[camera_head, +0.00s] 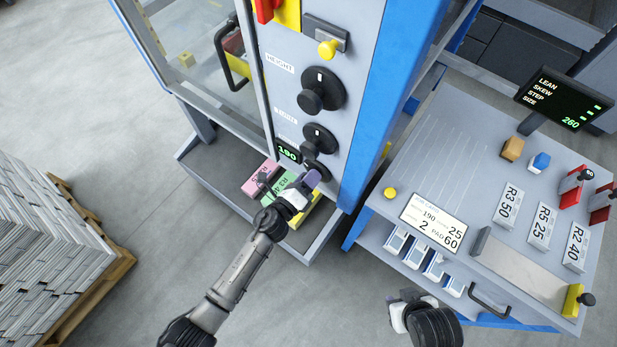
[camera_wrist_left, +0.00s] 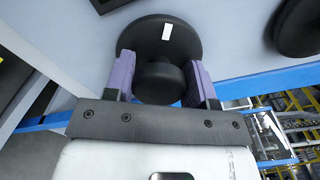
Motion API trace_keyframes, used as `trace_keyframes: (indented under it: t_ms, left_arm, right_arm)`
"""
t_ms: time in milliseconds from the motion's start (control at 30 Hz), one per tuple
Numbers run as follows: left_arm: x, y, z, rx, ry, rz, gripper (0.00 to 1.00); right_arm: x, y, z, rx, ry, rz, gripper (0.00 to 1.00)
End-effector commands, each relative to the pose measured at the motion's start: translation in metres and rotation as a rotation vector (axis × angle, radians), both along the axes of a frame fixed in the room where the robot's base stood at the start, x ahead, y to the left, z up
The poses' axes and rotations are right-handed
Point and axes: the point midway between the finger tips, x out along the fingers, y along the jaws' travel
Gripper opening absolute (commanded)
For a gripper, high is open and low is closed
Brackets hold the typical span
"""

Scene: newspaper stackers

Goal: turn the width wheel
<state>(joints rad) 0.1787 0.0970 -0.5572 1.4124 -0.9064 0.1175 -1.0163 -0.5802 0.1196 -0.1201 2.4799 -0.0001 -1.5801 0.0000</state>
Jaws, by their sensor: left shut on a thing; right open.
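The lower black wheel (camera_head: 319,138) on the grey machine panel has a white mark near its rim and a knob low on its face. I take it as the width wheel; its small label (camera_head: 286,116) is too blurred to read. My left gripper (camera_head: 309,180) reaches up to it from below. In the left wrist view the purple fingers (camera_wrist_left: 160,82) are shut on the knob (camera_wrist_left: 158,88), one on each side. The wheel's white mark (camera_wrist_left: 166,32) shows above the knob. A green display (camera_head: 288,152) beside the wheel reads 190. My right gripper (camera_head: 402,310) is open and empty at the bottom.
The similar HEIGHT wheel (camera_head: 318,88) sits just above. A tray (camera_head: 215,187) with pink and green blocks lies below the panel. A control desk (camera_head: 455,165) with cards and a screen (camera_head: 556,98) stands at right. A newspaper stack (camera_head: 45,255) stands at left; floor between is clear.

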Motion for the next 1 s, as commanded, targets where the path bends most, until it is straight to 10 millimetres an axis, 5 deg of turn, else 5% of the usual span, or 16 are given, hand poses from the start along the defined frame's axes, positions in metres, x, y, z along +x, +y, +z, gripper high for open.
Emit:
trace_keyframes:
  t_ms: [267, 300, 533, 833, 1000]
  left_arm:
    - [0.0, 0.0, -0.001, 0.001, 0.001, 0.001, 0.27]
    - [0.0, 0.0, -0.001, 0.001, 0.001, 0.001, 0.53]
    - [0.0, 0.0, 0.0, 0.0, 0.001, 0.001, 0.73]
    - [-0.003, 0.002, 0.0, 0.0, 0.001, 0.001, 0.73]
    - [-0.02, 0.015, 0.0, 0.001, 0.002, 0.0, 0.73]
  right_arm:
    - [0.0, 0.001, 0.0, 0.004, 0.0, -0.003, 0.43]
    - [0.0, 0.001, 0.0, 0.004, 0.0, -0.003, 0.43]
    - [0.0, 0.001, 0.0, 0.004, 0.0, -0.003, 0.43]
    - [0.0, -0.001, 0.001, -0.003, 0.0, 0.002, 0.43]
    - [0.0, -0.002, 0.006, -0.007, 0.0, 0.004, 0.43]
